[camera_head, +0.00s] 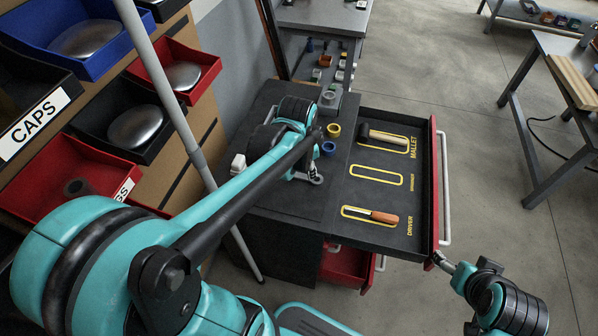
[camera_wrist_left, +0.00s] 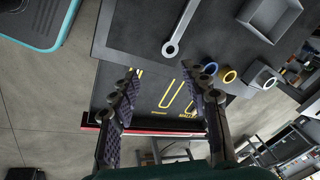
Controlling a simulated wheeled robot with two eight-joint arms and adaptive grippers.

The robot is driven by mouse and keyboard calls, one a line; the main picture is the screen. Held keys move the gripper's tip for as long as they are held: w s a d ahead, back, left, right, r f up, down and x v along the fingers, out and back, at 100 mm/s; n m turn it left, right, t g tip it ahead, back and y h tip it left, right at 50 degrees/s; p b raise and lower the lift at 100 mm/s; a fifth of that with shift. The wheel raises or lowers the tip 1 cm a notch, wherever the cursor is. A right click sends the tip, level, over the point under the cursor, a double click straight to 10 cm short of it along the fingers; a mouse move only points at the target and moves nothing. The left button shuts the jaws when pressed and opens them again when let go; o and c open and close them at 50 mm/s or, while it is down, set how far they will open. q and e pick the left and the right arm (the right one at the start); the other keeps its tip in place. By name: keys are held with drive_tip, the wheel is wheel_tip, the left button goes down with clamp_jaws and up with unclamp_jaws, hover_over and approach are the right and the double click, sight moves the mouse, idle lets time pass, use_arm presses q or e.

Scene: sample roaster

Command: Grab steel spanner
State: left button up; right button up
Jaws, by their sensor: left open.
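The steel spanner (camera_wrist_left: 172,45) lies on the dark cabinet top in the left wrist view, its ring end towards the drawer and its shaft running out of the picture. In the head view a silver end that looks like its ring (camera_head: 316,178) shows beside my left forearm, which hides the rest. My left gripper (camera_wrist_left: 168,82) is open and empty, its fingers apart, with the spanner's ring beyond the fingertips. In the head view its fingers are not clear. My right gripper (camera_head: 441,260) is at the near end of the drawer handle; its fingers are too small to read.
The open drawer (camera_head: 385,235) holds a mallet (camera_head: 385,137) and a screwdriver (camera_head: 371,214); the middle yellow outline is empty. A yellow ring (camera_head: 333,130), a blue ring (camera_head: 328,148) and a grey block (camera_head: 330,101) stand on the cabinet top. Bins line the left.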

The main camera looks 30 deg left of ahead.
use_arm(q)
drive_tip(key=w+a+f+m+g, duration=0.1)
drive_tip(key=w+a+f+m, duration=0.1)
drive_tip(key=a+f, duration=0.1)
drive_tip(key=w+a+f+m+g+p, duration=0.1)
drive_tip(key=w+a+f+m, duration=0.1)
drive_tip(key=f, duration=0.3)
drive_tip(key=w+a+f+m+g, duration=0.1)
drive_tip(key=w+a+f+m, duration=0.2)
drive_tip(key=f, duration=0.2)
drive_tip(key=shift+a+h+p, duration=0.3)
drive_tip(key=f+b, duration=0.1)
drive_tip(key=f, duration=0.1)
drive_tip(key=f+b, duration=0.1)
drive_tip(key=w+f+b, duration=0.1)
drive_tip(key=f, duration=0.1)
drive_tip(key=shift+f, duration=0.3)
drive_tip(key=shift+r, duration=0.1)
clamp_jaws()
